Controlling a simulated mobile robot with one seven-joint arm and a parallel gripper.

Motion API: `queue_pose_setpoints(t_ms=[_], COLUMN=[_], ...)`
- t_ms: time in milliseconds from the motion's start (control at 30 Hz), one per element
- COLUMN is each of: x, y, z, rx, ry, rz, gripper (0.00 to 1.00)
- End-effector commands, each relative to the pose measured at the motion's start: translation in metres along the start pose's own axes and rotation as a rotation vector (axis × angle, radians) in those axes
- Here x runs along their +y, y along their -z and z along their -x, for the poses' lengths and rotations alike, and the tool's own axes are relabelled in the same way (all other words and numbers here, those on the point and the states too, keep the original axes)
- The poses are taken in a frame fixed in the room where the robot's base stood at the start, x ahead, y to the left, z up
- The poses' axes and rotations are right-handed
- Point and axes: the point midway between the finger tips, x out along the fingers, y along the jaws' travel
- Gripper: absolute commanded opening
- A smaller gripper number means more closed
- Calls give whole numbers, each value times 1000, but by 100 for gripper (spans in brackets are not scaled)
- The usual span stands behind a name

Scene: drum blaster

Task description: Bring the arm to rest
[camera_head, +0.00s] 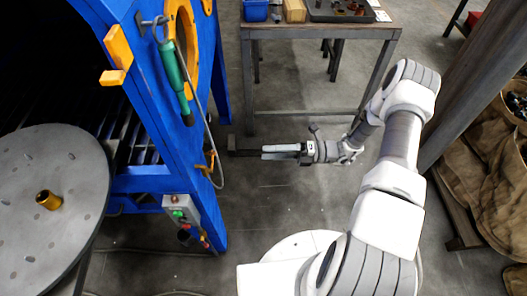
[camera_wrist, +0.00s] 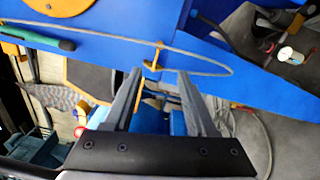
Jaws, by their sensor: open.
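My arm (camera_head: 400,140) is bent, with its forearm reaching left over the concrete floor. My gripper (camera_head: 264,152) points left toward the blue machine, below the front of the workbench. In the wrist view my gripper (camera_wrist: 160,82) shows two grey fingers standing apart with nothing held between them. The blue blaster cabinet (camera_head: 165,110) stands left of the gripper, with a visible gap between them in the head view. In the wrist view its blue panel (camera_wrist: 110,38) fills the area beyond the fingertips.
A green-handled tool (camera_head: 178,85) and a looped cable (camera_head: 212,140) hang on the cabinet. A round plate (camera_head: 50,190) with a brass part (camera_head: 48,200) is at left. The workbench (camera_head: 320,32) stands at the back. A steel post (camera_head: 480,75) and brown sacks (camera_head: 480,165) are right.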

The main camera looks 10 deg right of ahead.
Motion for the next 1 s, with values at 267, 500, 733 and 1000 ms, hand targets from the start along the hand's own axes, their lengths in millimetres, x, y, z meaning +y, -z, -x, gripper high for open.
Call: queue_pose_setpoints(t_ms=[267, 500, 733, 1000], x=[0, 2, 42, 119], y=[0, 0, -7, -8], z=[0, 0, -2, -5], rx=[0, 4, 128, 403], ry=[0, 3, 76, 201], rz=[0, 6, 175, 543], gripper=[57, 57, 57, 57])
